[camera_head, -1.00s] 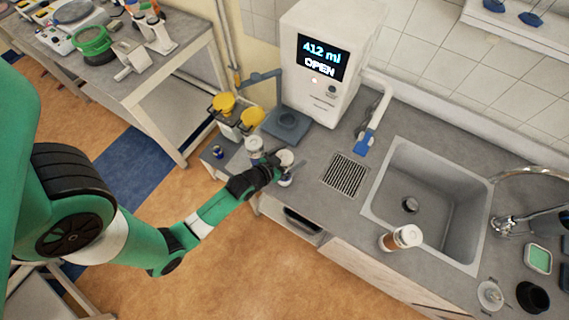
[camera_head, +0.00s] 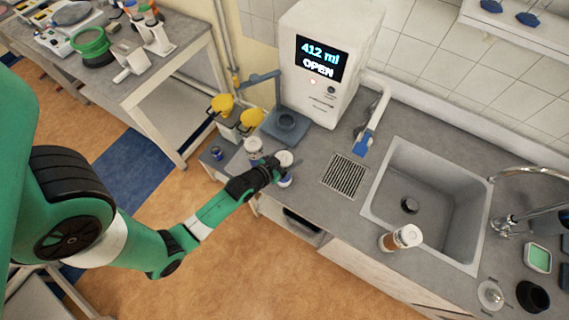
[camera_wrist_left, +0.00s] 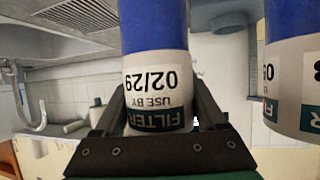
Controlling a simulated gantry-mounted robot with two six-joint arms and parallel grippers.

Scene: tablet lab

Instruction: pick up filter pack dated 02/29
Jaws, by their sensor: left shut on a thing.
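My left gripper (camera_head: 276,168) is shut on a filter pack (camera_head: 285,158) at the front left of the counter. In the left wrist view the held pack (camera_wrist_left: 158,90) is a white and blue cylinder. Its label reads "USE BY 02/29", upside down, and the gripper's dark fingers (camera_wrist_left: 162,108) sit on either side of it. I cannot tell whether its base touches the counter. A second white and blue filter pack (camera_head: 253,148) stands just left of it; in the wrist view this pack (camera_wrist_left: 293,75) is cut off and its date is mostly hidden. My right gripper is not in view.
A white dispenser (camera_head: 328,65) reading "412 ml OPEN" stands behind. Yellow-topped containers (camera_head: 222,105) and a small dark blue jar (camera_head: 216,153) are left. A drain grate (camera_head: 345,176), sink (camera_head: 420,205) and brown-and-white bottle (camera_head: 402,238) lie right.

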